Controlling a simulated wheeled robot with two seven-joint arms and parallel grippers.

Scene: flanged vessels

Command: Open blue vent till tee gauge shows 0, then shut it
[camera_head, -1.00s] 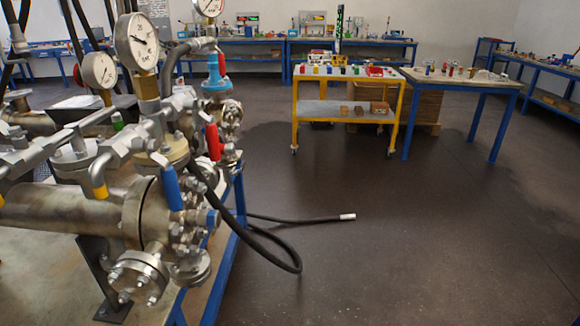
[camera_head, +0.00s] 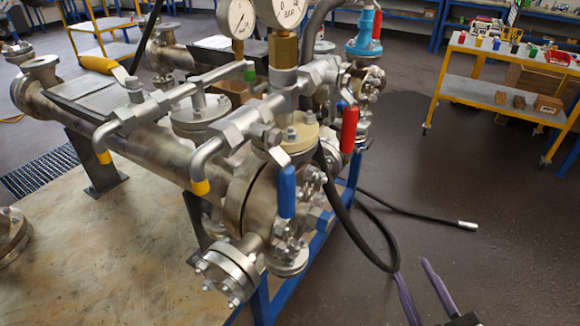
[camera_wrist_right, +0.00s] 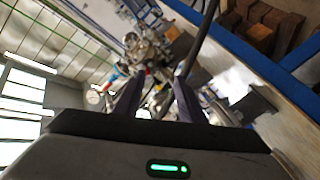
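The blue vent handle (camera_head: 287,192) hangs down at the front end of the steel vessel (camera_head: 160,150), close to the flange bolts. A gauge marked BAR (camera_head: 281,12) stands above it on a brass fitting; its top is cut off and its needle cannot be read. A second gauge (camera_head: 236,18) is beside it, also cut off. I cannot tell which is the tee gauge. My right gripper (camera_head: 412,270) is low at the right, its purple fingers apart and empty, clear of the blue handle. In the right wrist view the fingers (camera_wrist_right: 159,76) are spread toward the distant fittings. My left gripper is not in view.
A red handle (camera_head: 349,128) is right of the blue one. Yellow-tipped levers (camera_head: 200,187) are left of it. A black hose (camera_head: 378,245) loops between the vessel and my right gripper, its pale end (camera_head: 467,226) over the floor. A yellow cart (camera_head: 470,88) stands behind.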

